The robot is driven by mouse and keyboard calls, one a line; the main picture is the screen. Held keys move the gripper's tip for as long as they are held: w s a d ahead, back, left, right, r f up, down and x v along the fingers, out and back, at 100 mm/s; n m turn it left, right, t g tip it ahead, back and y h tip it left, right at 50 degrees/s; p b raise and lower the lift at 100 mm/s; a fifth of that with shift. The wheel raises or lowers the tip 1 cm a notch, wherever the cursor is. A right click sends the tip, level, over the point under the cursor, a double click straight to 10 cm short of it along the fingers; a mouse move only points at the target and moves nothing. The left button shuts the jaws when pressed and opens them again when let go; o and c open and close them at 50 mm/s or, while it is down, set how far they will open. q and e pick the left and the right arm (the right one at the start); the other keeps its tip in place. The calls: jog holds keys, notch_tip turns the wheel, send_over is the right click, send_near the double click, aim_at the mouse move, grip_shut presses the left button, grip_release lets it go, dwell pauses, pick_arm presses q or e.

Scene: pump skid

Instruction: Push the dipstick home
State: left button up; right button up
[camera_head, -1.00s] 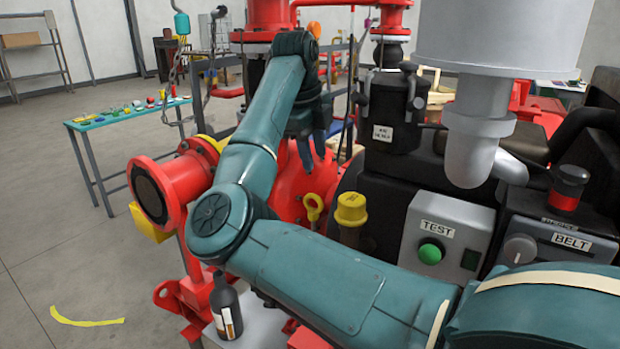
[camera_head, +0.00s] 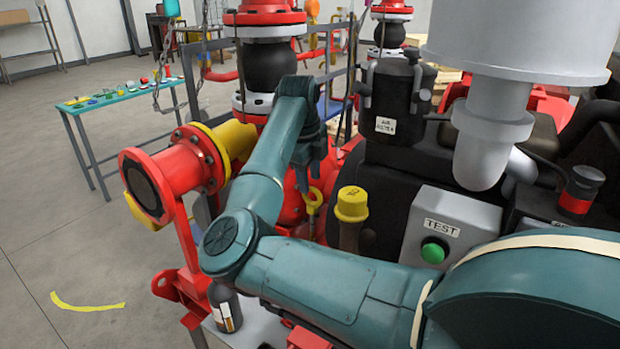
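The dipstick (camera_head: 313,201) shows as a yellow ring handle on a short yellow stem, beside the red pump casing. Its lower part and the seat around it are hard to make out. My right gripper (camera_head: 310,180) points downward just above and slightly behind or beside the ring in the picture. I cannot tell whether its fingertips touch the ring. Two fingers show close together, but the gap between them is unclear. My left gripper is not in view.
A yellow filler cap (camera_head: 351,205) stands right of the dipstick. The grey TEST box (camera_head: 455,230) with its green button is further right. A red flanged pipe (camera_head: 165,180) is at left, and a dark bottle (camera_head: 224,308) stands below my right arm.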

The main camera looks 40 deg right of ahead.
aim_at(312, 201)
jog(key=shift+w+d+f, duration=0.1)
jog(key=shift+d+f, duration=0.05)
jog(key=shift+f, duration=0.45)
jog(key=shift+d+f, duration=0.1)
jog(key=shift+f, duration=0.45)
jog(key=shift+c, duration=0.5)
grip_shut()
